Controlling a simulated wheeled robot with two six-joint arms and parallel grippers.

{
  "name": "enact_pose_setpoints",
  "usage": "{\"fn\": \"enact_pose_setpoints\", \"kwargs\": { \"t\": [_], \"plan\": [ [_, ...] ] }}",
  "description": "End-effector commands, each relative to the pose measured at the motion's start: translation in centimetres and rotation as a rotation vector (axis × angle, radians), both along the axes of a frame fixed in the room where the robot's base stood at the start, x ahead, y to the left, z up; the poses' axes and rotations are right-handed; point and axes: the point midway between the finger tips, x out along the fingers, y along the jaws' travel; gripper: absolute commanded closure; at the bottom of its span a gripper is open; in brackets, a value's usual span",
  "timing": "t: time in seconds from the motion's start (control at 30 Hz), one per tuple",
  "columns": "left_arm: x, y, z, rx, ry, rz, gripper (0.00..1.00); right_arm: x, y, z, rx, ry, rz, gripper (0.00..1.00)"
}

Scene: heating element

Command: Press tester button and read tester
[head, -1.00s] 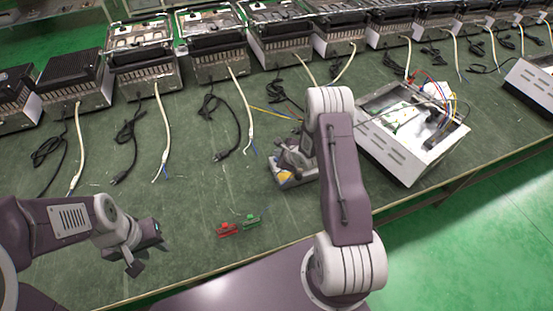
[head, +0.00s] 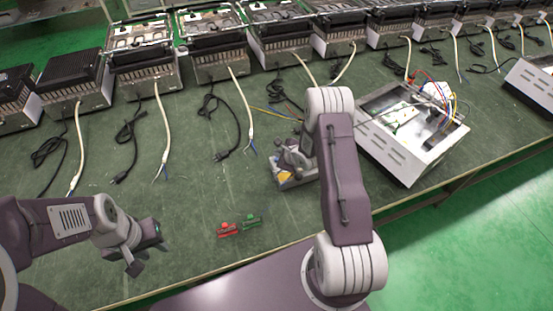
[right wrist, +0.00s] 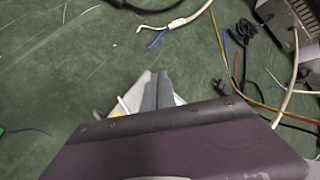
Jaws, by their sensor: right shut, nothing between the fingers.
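The tester (head: 298,180) is a small grey-white device with a yellow patch, lying on the green bench in the middle of the head view. My right gripper (head: 288,150) is over it, largely covering it. In the right wrist view the right fingers (right wrist: 157,88) are shut and empty, with pale and yellow parts of the tester (right wrist: 118,110) showing beside them. I cannot tell whether the fingertips touch it; its button and display are not readable. My left gripper (head: 148,258) hangs over the front left of the bench, away from the tester; its jaw opening is unclear.
Red (head: 228,229) and green (head: 251,220) clips lie in front of the tester. An open white metal case (head: 410,150) with wires stands to its right. Heater units with loose cables (head: 247,115) line the back. The bench between the left gripper and clips is clear.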

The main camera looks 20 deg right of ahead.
Motion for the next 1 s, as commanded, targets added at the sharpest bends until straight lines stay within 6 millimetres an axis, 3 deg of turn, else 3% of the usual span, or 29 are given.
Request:
{"fn": "enact_pose_setpoints", "kwargs": {
  "t": [1.0],
  "plan": [
    [0.00, 0.00, -0.16, 0.000, 0.000, 0.000, 0.65, 0.01, -0.01, -0.88, 0.000, 0.000, 0.000, 1.00]
  ]
}}
